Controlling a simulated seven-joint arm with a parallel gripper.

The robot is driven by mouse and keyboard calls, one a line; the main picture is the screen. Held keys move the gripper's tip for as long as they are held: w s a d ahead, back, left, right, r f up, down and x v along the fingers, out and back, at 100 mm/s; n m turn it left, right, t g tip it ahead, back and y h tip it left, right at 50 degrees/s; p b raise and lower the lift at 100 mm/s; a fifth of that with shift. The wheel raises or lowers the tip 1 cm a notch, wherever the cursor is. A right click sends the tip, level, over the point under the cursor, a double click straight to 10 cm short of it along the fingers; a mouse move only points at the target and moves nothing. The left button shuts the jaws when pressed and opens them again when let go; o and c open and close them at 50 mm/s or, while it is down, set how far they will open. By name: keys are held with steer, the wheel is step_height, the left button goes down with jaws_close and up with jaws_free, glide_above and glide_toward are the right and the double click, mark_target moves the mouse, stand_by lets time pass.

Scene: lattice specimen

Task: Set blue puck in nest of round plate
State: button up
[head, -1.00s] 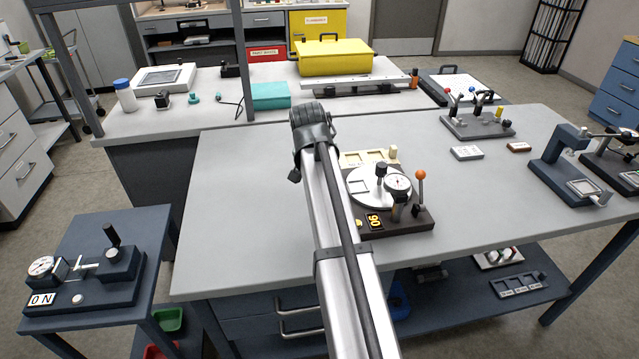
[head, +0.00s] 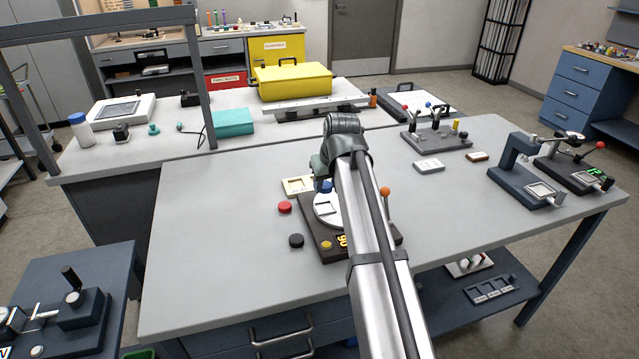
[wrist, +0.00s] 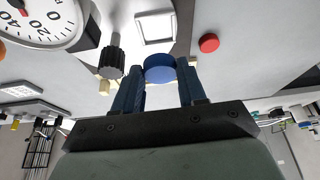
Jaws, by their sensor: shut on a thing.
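The blue puck (wrist: 160,68) is held between the two blue fingers of my gripper (wrist: 160,76) in the wrist view. It also shows in the head view (head: 323,186), at the back edge of the white round plate (head: 325,209). A square nest (wrist: 155,27) shows in the plate, beside the puck in the wrist picture. The puck is not in that nest; its height above the plate is hard to tell. In the head view my arm hides the gripper's fingers and the plate's right part.
A black knob (wrist: 114,60) and a dial gauge (wrist: 40,20) stand close to my gripper. A red puck (head: 285,208) and a black puck (head: 296,240) lie left of the dark base (head: 318,235). A yellow puck (head: 326,245) is on its front corner.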

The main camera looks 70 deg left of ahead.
steer(key=shift+f, duration=2.55)
steer(key=o, duration=0.5)
steer(key=c, duration=0.5)
steer(key=shift+o, duration=0.2)
